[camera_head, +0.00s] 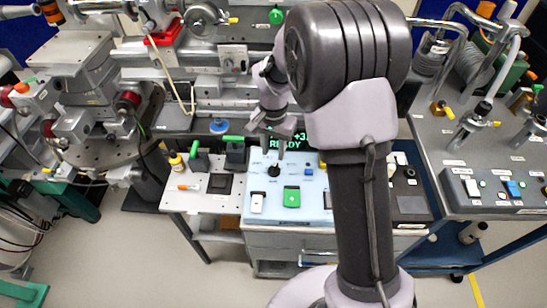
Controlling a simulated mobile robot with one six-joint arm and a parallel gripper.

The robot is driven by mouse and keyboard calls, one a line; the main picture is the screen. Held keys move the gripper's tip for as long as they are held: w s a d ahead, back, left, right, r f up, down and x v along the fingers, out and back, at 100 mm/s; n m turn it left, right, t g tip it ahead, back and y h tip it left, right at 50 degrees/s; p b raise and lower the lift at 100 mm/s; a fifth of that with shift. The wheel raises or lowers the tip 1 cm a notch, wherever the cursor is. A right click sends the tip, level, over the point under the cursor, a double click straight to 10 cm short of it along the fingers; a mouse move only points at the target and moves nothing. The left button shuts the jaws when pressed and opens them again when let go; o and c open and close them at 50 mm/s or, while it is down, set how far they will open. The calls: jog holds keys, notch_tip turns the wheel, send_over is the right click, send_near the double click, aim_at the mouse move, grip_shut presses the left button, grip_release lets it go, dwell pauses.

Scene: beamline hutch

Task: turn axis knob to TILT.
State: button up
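The black axis knob (274,170) stands on the light blue-white top of the control panel (318,213), left of its middle. Its printed labels are too small to read, so I cannot tell which position it points at. My gripper (268,153) is above the knob and points down at it. Its two fingers look apart, with nothing between them, and I see no contact with the knob.
The panel also carries a green switch (291,197), a white switch (257,202) and a small blue button (308,171). Green-handled parts (196,158) stand to the left. Beamline equipment fills the back. My arm hides the panel's right-middle part. A blue cart (490,222) stands right.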

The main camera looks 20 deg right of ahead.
notch_tip(320, 180, up, 10)
jog(key=p, duration=0.2)
jog(key=shift+f, duration=0.15)
